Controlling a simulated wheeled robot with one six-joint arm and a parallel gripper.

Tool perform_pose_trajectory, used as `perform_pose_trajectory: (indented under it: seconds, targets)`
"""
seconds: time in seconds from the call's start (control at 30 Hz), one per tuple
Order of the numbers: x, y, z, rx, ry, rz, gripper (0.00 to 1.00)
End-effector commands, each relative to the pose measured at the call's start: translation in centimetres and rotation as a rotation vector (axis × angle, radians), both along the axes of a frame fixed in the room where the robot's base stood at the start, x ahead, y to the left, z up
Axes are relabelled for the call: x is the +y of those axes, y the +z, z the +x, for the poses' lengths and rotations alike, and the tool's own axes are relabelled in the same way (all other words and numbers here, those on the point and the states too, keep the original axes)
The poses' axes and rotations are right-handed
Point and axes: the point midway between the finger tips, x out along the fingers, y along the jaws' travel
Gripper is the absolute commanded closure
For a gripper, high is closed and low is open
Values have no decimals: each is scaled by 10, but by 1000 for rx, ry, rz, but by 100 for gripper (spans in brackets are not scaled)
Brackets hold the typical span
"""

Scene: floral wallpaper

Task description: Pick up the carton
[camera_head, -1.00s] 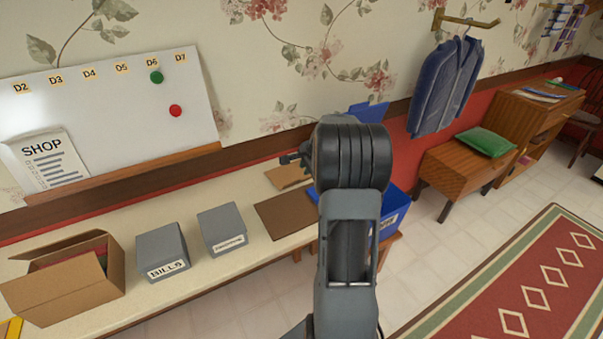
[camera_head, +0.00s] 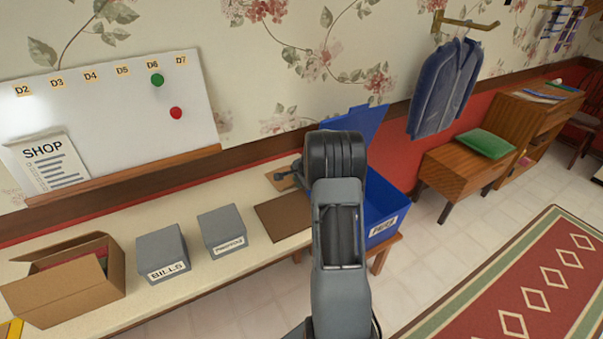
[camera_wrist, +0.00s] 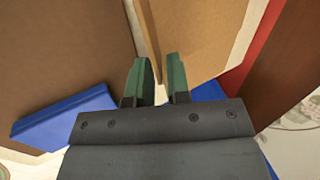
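An open brown cardboard carton (camera_head: 75,287) stands at the left end of the counter in the head view, its flaps spread and something red inside. Flat brown cardboard (camera_head: 283,218) and a tan piece (camera_head: 285,178) lie at the counter's right, partly behind my arm. In the wrist view, a brown cardboard face (camera_wrist: 60,50) fills the left and a tan one (camera_wrist: 200,35) the right. My gripper (camera_wrist: 158,75) has its two green fingers apart, close to a thin cardboard edge between these faces; I cannot tell whether they touch it. My gripper is hidden in the head view.
Two grey boxes (camera_head: 163,252) (camera_head: 222,231) stand on the counter (camera_head: 130,305). A blue bin (camera_head: 383,210) with a raised lid is right of my arm, on a wooden stand. A whiteboard (camera_head: 110,120) leans at the wall.

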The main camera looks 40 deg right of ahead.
Motion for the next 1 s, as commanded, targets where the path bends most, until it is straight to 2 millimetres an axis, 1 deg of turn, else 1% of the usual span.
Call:
perform_pose_trajectory:
  seconds: [0.17,0.33,0.37,0.83,1.0]
  targets:
    - [0,0,0,0,1,0,83]
    - [0,0,0,0,1,0,98]
    - [0,0,0,0,1,0,100]
    - [0,2,0,-1,0,-1,100]
    - [0,13,1,-3,2,-3,100]
